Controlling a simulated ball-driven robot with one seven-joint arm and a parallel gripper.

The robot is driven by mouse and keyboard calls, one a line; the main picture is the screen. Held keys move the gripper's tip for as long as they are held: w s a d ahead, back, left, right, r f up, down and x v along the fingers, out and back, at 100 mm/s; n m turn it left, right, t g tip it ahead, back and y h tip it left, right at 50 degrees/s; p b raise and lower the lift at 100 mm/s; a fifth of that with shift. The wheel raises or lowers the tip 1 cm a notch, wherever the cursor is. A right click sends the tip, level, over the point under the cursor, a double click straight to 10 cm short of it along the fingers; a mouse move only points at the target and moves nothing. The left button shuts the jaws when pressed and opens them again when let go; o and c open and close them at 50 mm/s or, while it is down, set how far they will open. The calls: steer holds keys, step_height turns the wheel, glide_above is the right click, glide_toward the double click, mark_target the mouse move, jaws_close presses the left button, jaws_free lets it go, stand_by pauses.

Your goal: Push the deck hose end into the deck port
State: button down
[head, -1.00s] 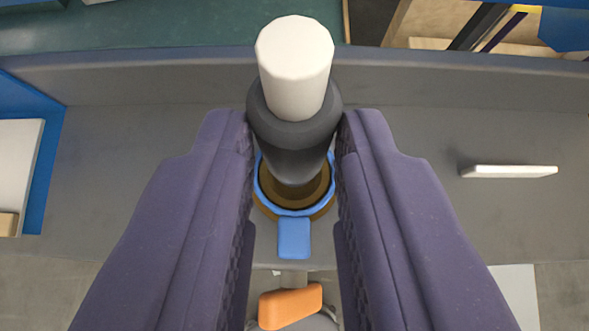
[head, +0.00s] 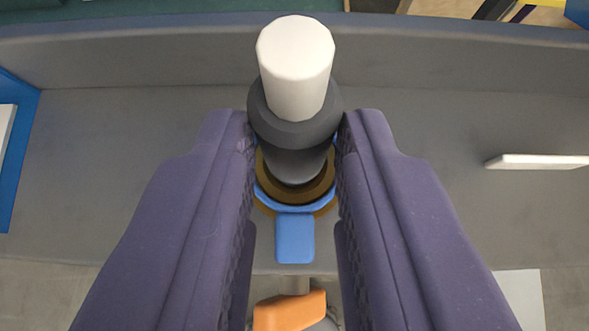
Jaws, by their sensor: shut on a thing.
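My gripper (head: 295,128) has its two purple fingers shut on the dark grey collar of the deck hose end (head: 291,125). A white cylinder (head: 296,70) rises from the top of the hose end. The deck port (head: 266,185) is a brown ring with a blue rim and a blue tab (head: 295,238), set on the grey surface. The narrow lower part of the hose end is over the ring's middle and hides its opening. I cannot tell whether its tip is inside the port or just above it.
An orange handle (head: 290,310) on a grey stem lies just below the port in the picture. A white bar (head: 536,161) sits on the grey deck (head: 420,120) at right. A raised grey wall runs along the top, and a blue edge stands at far left.

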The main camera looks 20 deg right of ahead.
steer(key=shift+f+b, duration=0.3)
steer(key=shift+f, duration=0.1)
steer(key=c, duration=0.8)
jaws_free()
steer(key=v, duration=0.7)
steer(key=shift+s+a+r, duration=0.1)
steer(key=shift+s+r, duration=0.15)
steer(key=shift+s, duration=0.05)
steer(key=s+a+n+t+y+b, duration=0.1)
steer(key=a+b, duration=0.3)
steer(key=b, duration=0.4)
steer(key=s+a+f+n+t+y+b, duration=0.1)
steer(key=s+a+t+b, duration=0.1)
steer(key=a+b, duration=0.3)
steer(key=s+a+n+t+b, duration=0.1)
steer(key=a+b, duration=0.4)
steer(key=b, duration=0.7)
steer(key=shift+s+a+f+t+y, duration=0.1)
steer(key=shift+s+a+t+y, duration=0.15)
steer(key=shift+s, duration=0.35)
steer(key=shift+s+f+t+y, duration=0.15)
steer(key=shift+s+t, duration=0.2)
steer(key=shift+s, duration=0.25)
